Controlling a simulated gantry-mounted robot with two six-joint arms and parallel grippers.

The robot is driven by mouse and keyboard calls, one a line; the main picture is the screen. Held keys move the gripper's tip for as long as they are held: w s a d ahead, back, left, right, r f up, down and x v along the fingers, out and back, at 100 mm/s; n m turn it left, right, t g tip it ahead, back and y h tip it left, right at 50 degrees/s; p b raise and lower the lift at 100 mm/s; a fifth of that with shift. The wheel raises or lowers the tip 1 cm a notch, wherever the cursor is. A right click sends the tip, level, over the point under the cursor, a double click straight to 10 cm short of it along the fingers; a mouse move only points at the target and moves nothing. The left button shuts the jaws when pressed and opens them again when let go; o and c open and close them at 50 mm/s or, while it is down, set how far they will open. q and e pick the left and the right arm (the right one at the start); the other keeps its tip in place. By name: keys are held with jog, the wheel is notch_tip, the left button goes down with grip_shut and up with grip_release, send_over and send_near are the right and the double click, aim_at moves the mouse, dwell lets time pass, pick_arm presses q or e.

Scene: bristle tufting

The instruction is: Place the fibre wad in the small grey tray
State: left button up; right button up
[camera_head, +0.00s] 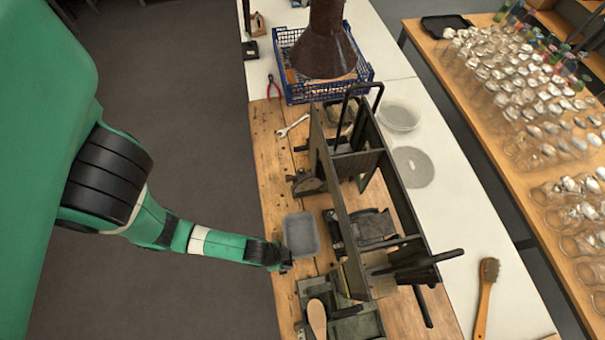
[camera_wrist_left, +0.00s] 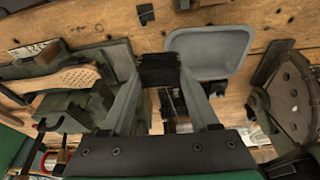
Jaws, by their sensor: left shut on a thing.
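My left gripper (camera_head: 284,262) is at the near edge of the small grey tray (camera_head: 300,212) in the head view. In the left wrist view the gripper (camera_wrist_left: 160,86) is shut on a black fibre wad (camera_wrist_left: 160,70), held between its fingertips. The grey tray (camera_wrist_left: 233,72) lies just beyond and to the right of the wad in that view. The wad overlaps the tray's left edge in the picture; I cannot tell its height above the tray. In the head view the wad is too small and dark to make out. My right gripper is not in view.
A dark metal frame machine (camera_head: 345,225) stands right of the tray. A wooden brush body (camera_head: 317,316) with holes lies in a green fixture (camera_head: 356,326) near the front. A wrench (camera_head: 292,127) and a blue crate (camera_head: 361,90) are farther back. A brush (camera_head: 485,290) lies at the right.

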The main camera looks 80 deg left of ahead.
pick_arm(q)
jog(key=w+a+f+b, duration=0.1)
jog(key=w+a+f, duration=0.1)
jog(key=a, duration=0.1)
jog(key=w+a+f+b, duration=0.2)
jog(key=a+f, duration=0.1)
jog(key=w+a+f+b, duration=0.1)
jog(key=a+f+b, duration=0.1)
jog(key=a+f, duration=0.1)
jog(key=shift+w+a+f, duration=0.1)
jog(key=shift+w, duration=0.3)
jog(key=shift+w+a+f, duration=0.15)
jog(key=shift+a, duration=0.05)
jog(key=shift+a+f, duration=0.15)
jog(key=shift+f, duration=0.2)
jog(key=shift+s+b+x, duration=0.15)
jog(key=shift+b+x, duration=0.3)
jog(key=shift+x, duration=0.25)
jog(key=shift+s+b+x, duration=0.15)
jog(key=shift+b+x, duration=0.25)
jog(key=shift+x, duration=0.3)
jog(key=shift+f, duration=0.2)
jog(key=o, duration=1.3)
